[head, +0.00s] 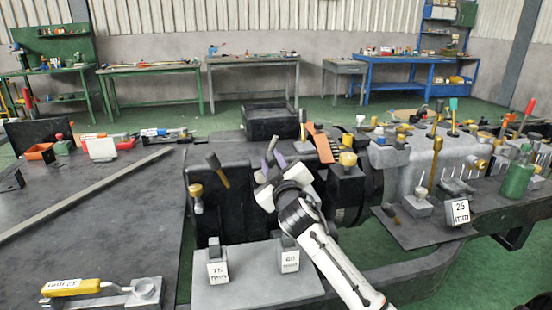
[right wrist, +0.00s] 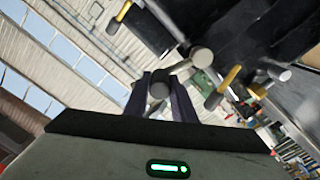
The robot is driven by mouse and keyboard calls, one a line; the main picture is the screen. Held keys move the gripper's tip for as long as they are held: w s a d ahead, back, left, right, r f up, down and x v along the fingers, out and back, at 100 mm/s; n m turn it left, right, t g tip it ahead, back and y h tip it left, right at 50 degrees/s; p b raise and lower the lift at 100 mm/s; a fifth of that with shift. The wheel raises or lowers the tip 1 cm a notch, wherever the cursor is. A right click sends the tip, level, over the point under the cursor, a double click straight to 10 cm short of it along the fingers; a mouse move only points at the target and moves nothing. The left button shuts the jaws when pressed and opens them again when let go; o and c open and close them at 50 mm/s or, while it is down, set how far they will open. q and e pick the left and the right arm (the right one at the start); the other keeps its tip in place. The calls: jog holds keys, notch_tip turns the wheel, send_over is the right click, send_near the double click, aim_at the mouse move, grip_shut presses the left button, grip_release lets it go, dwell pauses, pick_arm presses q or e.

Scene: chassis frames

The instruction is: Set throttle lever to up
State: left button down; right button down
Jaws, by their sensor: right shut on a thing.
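My right gripper (head: 272,160) reaches up from the bottom of the head view to the black machine block (head: 230,165). Its dark purple fingers are shut on a grey lever (head: 271,146), whose top sticks up above them. In the right wrist view the grey cylindrical end of the lever (right wrist: 160,86) sits between the fingertips (right wrist: 162,98), with a pale rod running up to the right. No label shows which lever is the throttle, and the gripper hides its lower part. My left gripper is not in view.
A dark lever with a gold part (head: 217,169) and a gold knob (head: 196,190) stand left of the gripper. An orange plate (head: 320,143) and another gold knob (head: 348,158) are close on its right. Blocks marked 75 mm (head: 217,268) and 60 mm (head: 289,260) stand in front.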

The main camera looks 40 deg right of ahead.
jog(key=shift+a, duration=0.1)
dwell(0.4)
jog(key=c, duration=1.5)
grip_release()
jog(key=v, duration=1)
jog(key=shift+s, duration=0.15)
